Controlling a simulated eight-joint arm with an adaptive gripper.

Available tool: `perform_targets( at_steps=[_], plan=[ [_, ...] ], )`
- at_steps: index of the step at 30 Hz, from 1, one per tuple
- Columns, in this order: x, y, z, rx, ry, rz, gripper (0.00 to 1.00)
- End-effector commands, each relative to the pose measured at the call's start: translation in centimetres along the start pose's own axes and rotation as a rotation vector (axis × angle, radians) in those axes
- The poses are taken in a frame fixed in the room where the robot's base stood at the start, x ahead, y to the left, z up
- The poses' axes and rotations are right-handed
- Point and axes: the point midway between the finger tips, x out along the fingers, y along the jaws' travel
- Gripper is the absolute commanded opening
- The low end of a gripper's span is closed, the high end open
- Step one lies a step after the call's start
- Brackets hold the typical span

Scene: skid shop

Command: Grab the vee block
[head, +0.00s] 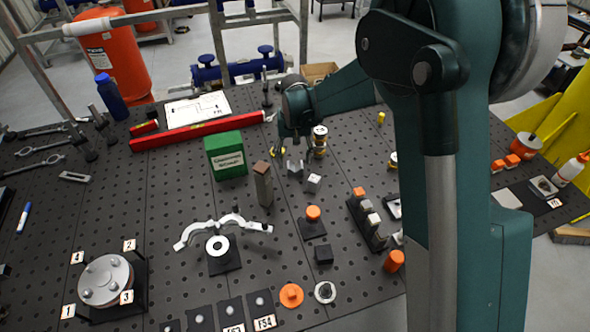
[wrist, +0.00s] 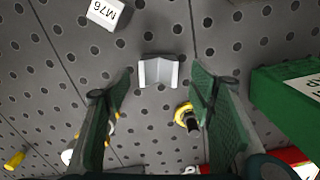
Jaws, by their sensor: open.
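The vee block (wrist: 158,72) is a small grey block with a V-shaped groove, lying on the dark perforated table. It also shows in the head view (head: 295,170), just below my gripper (head: 292,143). In the wrist view my gripper (wrist: 160,88) is open, with its two green-padded fingers on either side of the picture. The vee block lies beyond the fingertips, roughly centred between them. Nothing is held.
A white-topped block marked M76 (wrist: 104,12) lies near the vee block. A green box (head: 227,155) stands to the left and a brass stacked piece (head: 319,142) close on the right. A grey upright block (head: 263,184) stands in front.

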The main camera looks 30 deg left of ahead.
Motion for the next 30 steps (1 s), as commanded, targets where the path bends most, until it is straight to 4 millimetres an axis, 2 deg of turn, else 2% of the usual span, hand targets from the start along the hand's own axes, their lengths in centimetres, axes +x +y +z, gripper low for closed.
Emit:
perform_targets(
  at_steps=[15, 30],
  plan=[
    [4.7, 0.2, 0.0, 0.0, 0.0, 0.0, 0.54],
    [5.0, 0.2, 0.0, 0.0, 0.0, 0.0, 0.54]
  ],
)
